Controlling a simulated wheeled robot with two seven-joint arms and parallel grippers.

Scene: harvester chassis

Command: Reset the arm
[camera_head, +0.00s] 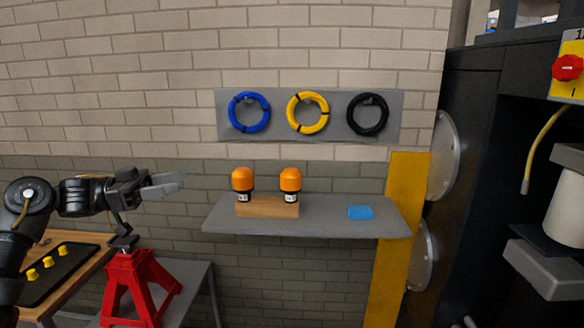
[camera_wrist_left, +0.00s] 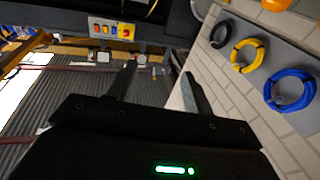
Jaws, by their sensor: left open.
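My left gripper (camera_head: 168,184) reaches in from the left in the head view, held level above the red jack stand (camera_head: 137,287) and left of the grey wall shelf. In the left wrist view my left gripper (camera_wrist_left: 158,88) shows two fingers spread apart with nothing between them. My left arm (camera_head: 35,205) is bent at the left edge of the head view. My right gripper is in neither view.
A grey shelf (camera_head: 330,222) holds two orange-capped items on a wooden block (camera_head: 267,209) and a blue piece (camera_head: 360,212). Blue, yellow and black coils hang on a panel (camera_head: 224,123). A dark cabinet (camera_head: 468,170) stands right. A table (camera_head: 95,239) is lower left.

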